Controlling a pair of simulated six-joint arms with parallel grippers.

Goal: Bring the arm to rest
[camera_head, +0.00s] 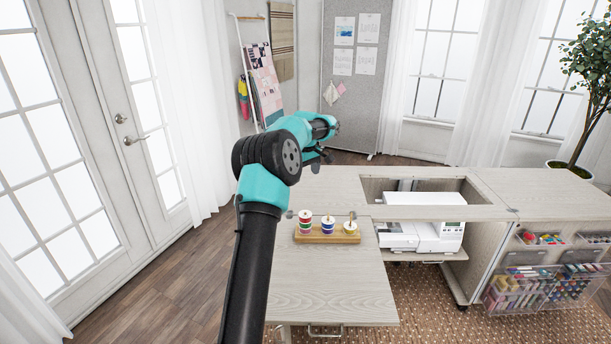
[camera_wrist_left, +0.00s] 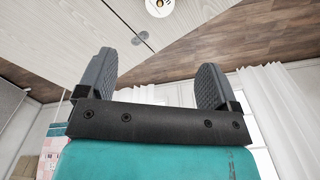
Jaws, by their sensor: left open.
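My left arm reaches in from the bottom over the table's left side. Its gripper (camera_head: 318,160) is small and dark in the head view, above the back left of the table and partly hidden by the wrist. In the left wrist view the two grey ribbed fingers (camera_wrist_left: 154,62) stand wide apart with nothing between them. My right gripper is in neither view.
A wooden holder (camera_head: 326,239) with thread spools on pegs stands on the pale cabinet top (camera_head: 330,290), right of my forearm. A white sewing machine (camera_head: 420,225) sits in the cabinet opening. Glass doors (camera_head: 50,150) are left; clear storage bins (camera_head: 520,290) hang right.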

